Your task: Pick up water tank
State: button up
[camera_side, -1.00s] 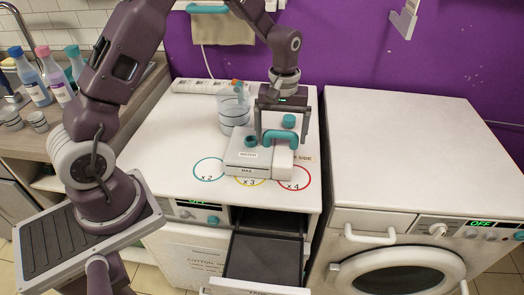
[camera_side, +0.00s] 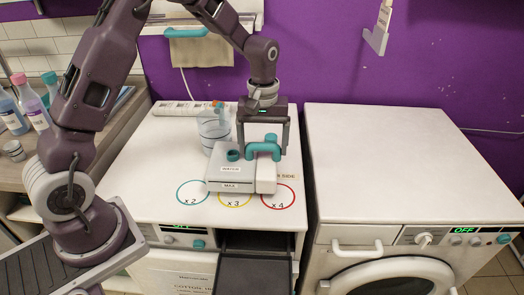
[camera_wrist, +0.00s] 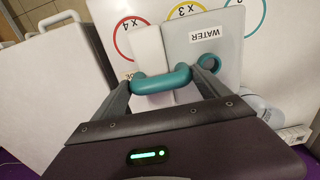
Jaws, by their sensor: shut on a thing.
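The water tank (camera_side: 218,174) is a flat white-grey box with "WATER" and "MAX" labels, a teal cap and a teal arched handle (camera_side: 263,150). It is over the front part of the left white machine's top, overlapping the x3 circle in the side view. I cannot tell whether it touches the top. My gripper (camera_side: 264,146) points down and is shut on the tank's handle, with one finger at each end. The wrist view also shows the tank (camera_wrist: 208,42) and my gripper (camera_wrist: 163,84) at the handle.
A clear container (camera_side: 212,128) stands behind the tank, near a power strip (camera_side: 185,107). An open dark drawer (camera_side: 256,270) sticks out below. The right machine's top (camera_side: 390,150) is clear. Bottles (camera_side: 30,108) stand at the left.

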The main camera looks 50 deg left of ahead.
notch_tip(320, 180, up, 16)
dwell(0.7)
jog(key=shift+f, duration=0.1)
dwell(0.4)
jog(key=s+d+f+m, duration=0.3)
jog(key=f+m, duration=0.1)
jog(key=f, duration=0.3)
jog(key=s+d+f+m, duration=0.4)
jog(key=f+m, duration=0.1)
jog(key=f, duration=0.3)
jog(key=shift+f, duration=0.15)
